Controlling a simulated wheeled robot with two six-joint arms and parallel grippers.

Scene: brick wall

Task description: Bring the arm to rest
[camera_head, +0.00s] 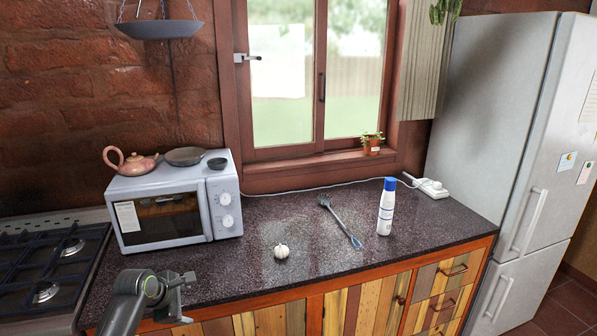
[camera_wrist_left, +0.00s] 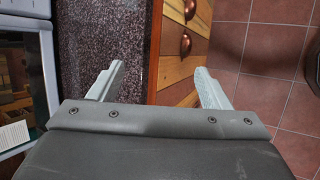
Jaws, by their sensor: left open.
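My left arm comes in from the bottom left of the head view, and its left gripper (camera_head: 184,293) is near the counter's front edge, in front of the microwave. In the left wrist view, the two pale fingers of the left gripper (camera_wrist_left: 161,70) stand wide apart with nothing between them. The gap lies over the counter's front edge and the wooden drawers. My right gripper is not in view.
The dark counter (camera_head: 340,268) holds a white microwave (camera_head: 222,228), a garlic bulb (camera_head: 281,251), a fork-like utensil (camera_head: 341,223) and a blue-capped white bottle (camera_head: 386,212). A stove (camera_head: 30,275) stands left, a fridge (camera_head: 490,130) right. Tiled floor (camera_wrist_left: 262,90) shows in the wrist view.

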